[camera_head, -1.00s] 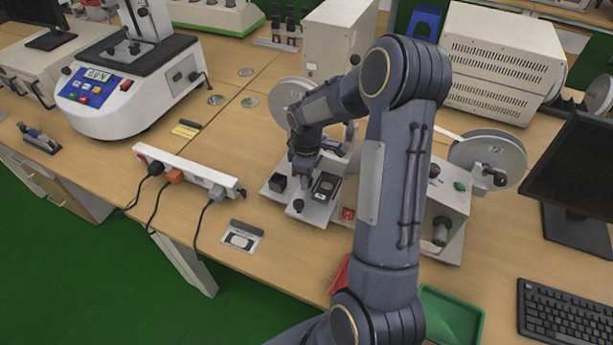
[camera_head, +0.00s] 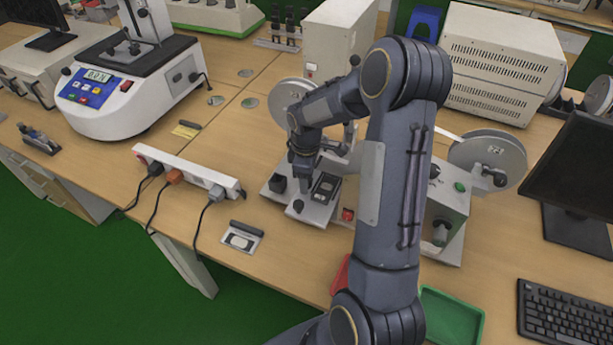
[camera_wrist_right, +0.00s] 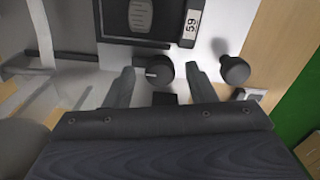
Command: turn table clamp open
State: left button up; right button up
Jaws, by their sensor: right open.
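The grey tester (camera_head: 448,205) with its pale base plate stands on the bench under my right arm. My right gripper (camera_head: 303,183) points down over this plate, beside a black block-shaped fixture (camera_head: 325,187). In the right wrist view my right gripper (camera_wrist_right: 161,75) is open. Its two fingers stand on either side of a round black knob (camera_wrist_right: 159,71) with a white mark, with gaps on both sides. A second black knob (camera_wrist_right: 233,71) lies outside the fingers to the right. Which knob works the clamp, I cannot tell. My left gripper is not in view.
A white power strip (camera_head: 188,170) with plugged cords lies left of the tester. Large reels (camera_head: 488,160) flank it. A black monitor (camera_head: 585,175), keyboard (camera_head: 560,312) and green tray (camera_head: 452,318) are at right.

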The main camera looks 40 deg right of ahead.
jog(key=shift+r, duration=0.1)
notch_tip(320, 180, up, 8)
jog(key=shift+f, duration=0.2)
dwell(0.6)
